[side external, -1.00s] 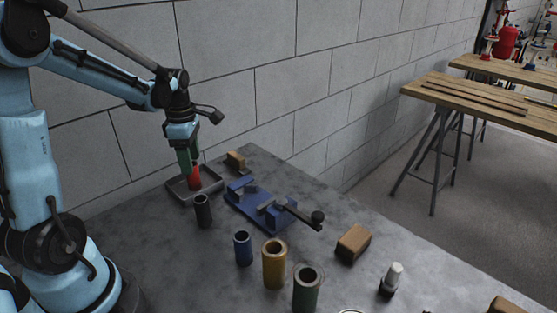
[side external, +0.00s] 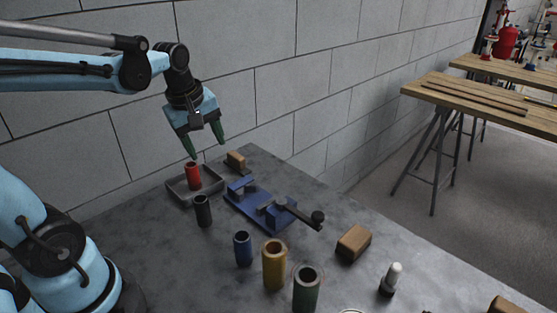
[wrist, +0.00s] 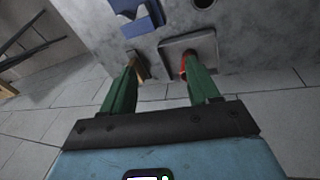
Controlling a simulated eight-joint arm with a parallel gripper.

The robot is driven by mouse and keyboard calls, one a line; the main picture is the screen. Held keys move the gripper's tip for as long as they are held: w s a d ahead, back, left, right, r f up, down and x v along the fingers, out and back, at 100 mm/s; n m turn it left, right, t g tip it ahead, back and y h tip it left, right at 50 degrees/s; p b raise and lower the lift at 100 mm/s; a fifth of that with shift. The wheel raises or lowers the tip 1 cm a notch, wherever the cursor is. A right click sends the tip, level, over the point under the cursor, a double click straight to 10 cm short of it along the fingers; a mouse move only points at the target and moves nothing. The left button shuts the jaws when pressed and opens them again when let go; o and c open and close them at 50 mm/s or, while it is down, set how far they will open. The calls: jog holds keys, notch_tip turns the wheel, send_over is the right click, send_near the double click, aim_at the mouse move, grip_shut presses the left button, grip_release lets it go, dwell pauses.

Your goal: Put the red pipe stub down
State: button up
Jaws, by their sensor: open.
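The red pipe stub (side external: 193,176) stands upright in the shallow grey tray (side external: 211,184) at the back left of the table. In the wrist view only a sliver of the red pipe stub (wrist: 183,67) shows beside one green finger, and the tray (wrist: 204,42) lies beyond. My gripper (side external: 208,150) is open and empty, above the tray and a little above and right of the stub, apart from it. Its green fingers (wrist: 158,72) are spread wide in the wrist view.
A black pipe (side external: 202,211) stands just in front of the tray. A blue vise (side external: 258,207) and a wooden block (side external: 236,161) are to its right. Blue (side external: 243,248), yellow (side external: 274,264) and green (side external: 306,289) pipes stand nearer. A block wall (side external: 120,150) runs behind.

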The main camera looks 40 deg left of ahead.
jog(key=s+d+f+m+t+h, duration=0.1)
jog(key=d+m+t, duration=0.3)
jog(key=d+m, duration=0.6)
jog(key=shift+s+d+f+m, duration=0.25)
jog(key=shift+s+m, duration=0.6)
jog(key=shift+m, duration=2.05)
